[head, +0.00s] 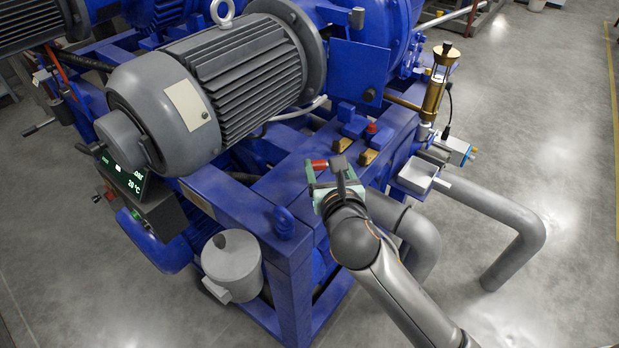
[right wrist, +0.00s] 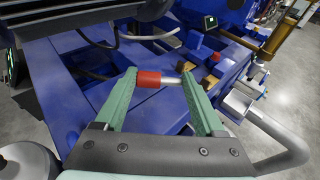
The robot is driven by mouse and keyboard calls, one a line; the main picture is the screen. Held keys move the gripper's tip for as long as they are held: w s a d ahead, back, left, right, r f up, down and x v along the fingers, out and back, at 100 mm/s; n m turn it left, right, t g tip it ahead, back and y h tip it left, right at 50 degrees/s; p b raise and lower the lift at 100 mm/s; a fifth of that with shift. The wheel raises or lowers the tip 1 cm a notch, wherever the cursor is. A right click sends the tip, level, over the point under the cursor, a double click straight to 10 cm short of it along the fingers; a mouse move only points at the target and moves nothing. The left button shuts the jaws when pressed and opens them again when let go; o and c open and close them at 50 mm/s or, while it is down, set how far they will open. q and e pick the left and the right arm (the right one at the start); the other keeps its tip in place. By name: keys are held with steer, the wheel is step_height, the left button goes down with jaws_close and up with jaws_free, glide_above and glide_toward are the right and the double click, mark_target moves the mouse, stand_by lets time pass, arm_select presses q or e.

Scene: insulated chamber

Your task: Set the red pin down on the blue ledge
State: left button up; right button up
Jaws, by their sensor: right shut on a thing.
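The red pin (head: 318,164) is between the fingers of my right gripper (head: 328,176). In the right wrist view the pin (right wrist: 149,79) lies crosswise between the two green fingertips, with a bare metal end at its right. The gripper is shut on it. Below and beyond it is the flat blue ledge (head: 285,182) of the machine frame, which also shows in the right wrist view (right wrist: 85,90). I cannot tell how large the gap between pin and ledge is. My left gripper is not in view.
A large grey motor (head: 235,85) stands left of the gripper. Small blue blocks with brass-coloured pieces (head: 367,157) and a red knob (head: 341,145) sit just beyond it. A brass cylinder (head: 434,95) and grey pipes (head: 495,212) are to the right. A grey canister (head: 231,262) is at the lower left.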

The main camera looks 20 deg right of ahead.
steer(key=shift+w+f, duration=0.15)
steer(key=shift+f, duration=0.2)
step_height(320, 180, down, 9)
steer(key=b, duration=0.2)
steer(key=shift+b, duration=0.4)
steer(key=shift+f, duration=0.1)
steer(key=shift+f, duration=0.15)
steer(key=o, duration=1.5)
steer(key=shift+c, duration=0.2)
